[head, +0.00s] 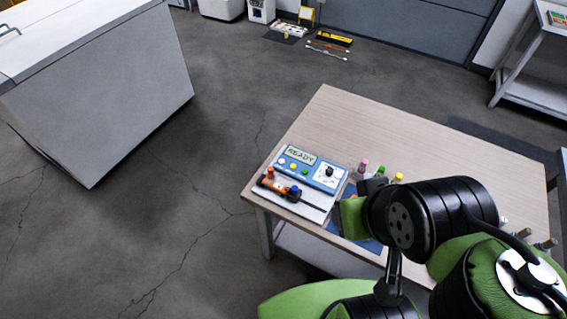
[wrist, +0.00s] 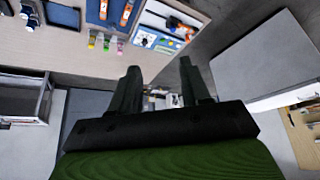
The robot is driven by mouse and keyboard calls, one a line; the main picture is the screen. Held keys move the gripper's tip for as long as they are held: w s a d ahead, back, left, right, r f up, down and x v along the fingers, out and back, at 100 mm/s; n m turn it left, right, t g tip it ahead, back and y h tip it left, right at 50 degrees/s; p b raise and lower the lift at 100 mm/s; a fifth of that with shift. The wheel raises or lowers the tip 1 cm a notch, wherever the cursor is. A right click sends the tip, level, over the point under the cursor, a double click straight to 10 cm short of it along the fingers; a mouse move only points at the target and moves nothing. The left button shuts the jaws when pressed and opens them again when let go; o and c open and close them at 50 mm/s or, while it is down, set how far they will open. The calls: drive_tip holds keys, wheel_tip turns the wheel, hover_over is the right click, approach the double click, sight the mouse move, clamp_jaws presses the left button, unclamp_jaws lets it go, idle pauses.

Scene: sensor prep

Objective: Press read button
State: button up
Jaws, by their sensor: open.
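A blue meter (head: 313,180) lies on the light wooden table (head: 350,115), near its left end. Its display (head: 299,156) shows READY. Below the display are a white button (head: 281,163), a yellow button (head: 292,167) and a green button (head: 304,171); a black knob (head: 329,172) is at the right. I cannot read any button labels. In the wrist view, a blue and white device (wrist: 150,38) that looks like the meter lies beyond the fingers. My gripper (wrist: 158,72) is open and empty, apart from the meter. In the head view my arm hides its fingers.
An orange and black probe (head: 282,187) lies in front of the meter. Small bottles with pink (head: 364,163), green and yellow caps stand to the right, close to my arm. A white cabinet (head: 110,100) stands at the left, with open floor (head: 210,170) between it and the table.

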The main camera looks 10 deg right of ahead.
idle(0.3)
clamp_jaws()
idle(1.6)
